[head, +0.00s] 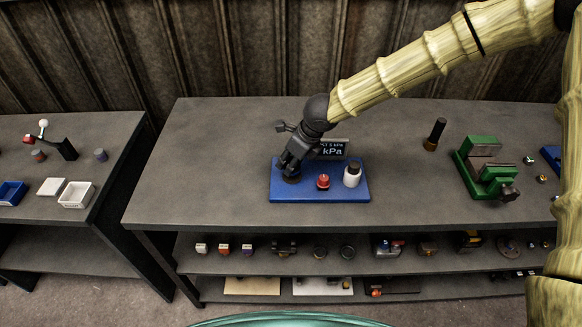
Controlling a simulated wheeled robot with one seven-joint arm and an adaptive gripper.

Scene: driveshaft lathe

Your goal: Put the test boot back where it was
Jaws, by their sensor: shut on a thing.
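My gripper (291,168) reaches down over the left part of a blue test plate (335,193) on the main bench. It is shut on a dark, round piece (291,179) that looks like the test boot. The fingers hide most of this piece. It is low at the plate, but I cannot tell whether it touches it. A red knob-like part (323,182) and a white cylinder with a dark cap (352,174) stand to its right on the plate. A small kPa display (329,149) stands behind, partly covered by my gripper.
A green vise (486,170) and a dark upright cylinder (435,133) stand to the right on the bench. The bench top left of the plate is clear. Small parts line the shelf (225,262) below. A side table (110,160) at left holds trays and small parts.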

